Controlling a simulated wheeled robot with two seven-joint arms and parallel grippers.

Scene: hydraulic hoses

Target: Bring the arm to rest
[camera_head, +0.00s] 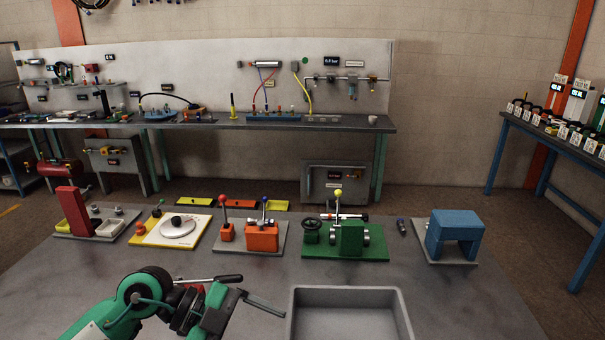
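My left arm, green and black, comes in from the bottom left over the near edge of the grey table (440,300). Its gripper (262,297) is low in the picture, just left of the grey tray (402,318). Its two dark fingers stand apart and I see nothing between them. My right arm and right gripper are not in view.
Along the table's far side stand a red fixture (72,208), a yellow board with a dial (172,230), an orange block station (262,237), a green valve station (350,238) and a blue block (454,230).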

